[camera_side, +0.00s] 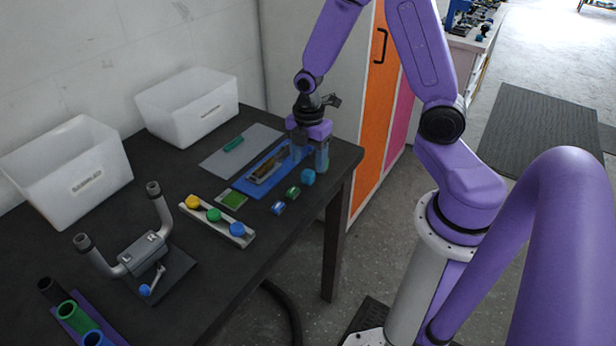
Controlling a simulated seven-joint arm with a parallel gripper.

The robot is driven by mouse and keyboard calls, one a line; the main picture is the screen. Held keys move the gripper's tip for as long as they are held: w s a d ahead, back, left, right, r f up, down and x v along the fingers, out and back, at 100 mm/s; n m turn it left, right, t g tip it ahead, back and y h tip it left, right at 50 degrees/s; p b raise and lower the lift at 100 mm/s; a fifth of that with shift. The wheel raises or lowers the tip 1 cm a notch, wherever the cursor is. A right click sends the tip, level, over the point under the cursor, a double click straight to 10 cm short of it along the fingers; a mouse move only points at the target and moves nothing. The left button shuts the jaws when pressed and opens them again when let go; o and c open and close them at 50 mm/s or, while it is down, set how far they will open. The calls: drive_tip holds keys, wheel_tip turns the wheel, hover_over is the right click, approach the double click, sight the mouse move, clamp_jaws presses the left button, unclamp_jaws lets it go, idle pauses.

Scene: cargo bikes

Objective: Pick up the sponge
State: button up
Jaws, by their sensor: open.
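A small flat green block (232,199), which looks like the sponge, lies on the black table (221,288) at the near left corner of a blue mat (249,188). My gripper (309,161) is open, pointing down over the right end of the blue mat, to the right of and behind the green block. I see nothing between its fingers. Whether the fingertips touch the mat or table, I cannot tell.
A holder (218,222) with yellow, green and blue knobs lies just in front of the green block. Small blue and green cylinders (293,193) lie to its right. A handlebar stand (136,258) is at left. Two white bins (186,112) stand along the wall.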

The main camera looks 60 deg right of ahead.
sight(308, 172)
drive_tip(key=shift+f, duration=2.1)
drive_tip(key=c, duration=1.1)
